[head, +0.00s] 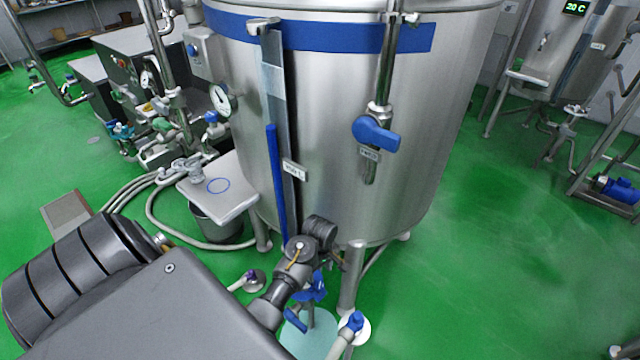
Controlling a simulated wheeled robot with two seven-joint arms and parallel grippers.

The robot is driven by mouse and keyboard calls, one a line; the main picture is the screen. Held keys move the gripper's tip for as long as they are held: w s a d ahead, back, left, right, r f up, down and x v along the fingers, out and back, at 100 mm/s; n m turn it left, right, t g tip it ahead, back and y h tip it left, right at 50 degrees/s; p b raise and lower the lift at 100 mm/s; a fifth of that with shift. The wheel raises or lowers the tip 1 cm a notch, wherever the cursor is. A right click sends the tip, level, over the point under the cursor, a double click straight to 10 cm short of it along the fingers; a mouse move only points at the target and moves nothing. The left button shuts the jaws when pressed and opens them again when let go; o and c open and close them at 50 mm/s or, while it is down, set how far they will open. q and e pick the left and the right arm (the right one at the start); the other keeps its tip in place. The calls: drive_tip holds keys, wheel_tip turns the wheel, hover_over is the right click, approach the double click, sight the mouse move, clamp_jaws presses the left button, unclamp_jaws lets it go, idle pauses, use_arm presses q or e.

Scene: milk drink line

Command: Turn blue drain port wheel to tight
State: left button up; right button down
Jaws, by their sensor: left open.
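The blue drain port wheel (314,289) shows in part low in front of the big steel tank (415,130), just below my left wrist. My wrist and forearm cover some of it. My left gripper (325,268) is open, small in the picture and partly hidden behind my own wrist. It is close to the wheel at its upper right; I cannot tell whether it touches it. My right gripper is not in view.
A blue-handled valve (375,134) hangs on the tank's front pipe. A tank leg (351,277) stands just right of my wrist. Another blue valve handle (355,321) is near the bottom edge.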

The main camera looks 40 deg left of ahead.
sight(320, 285)
use_arm(q)
wheel_tip(320, 285, down, 8)
drive_tip(key=shift+f, duration=0.25)
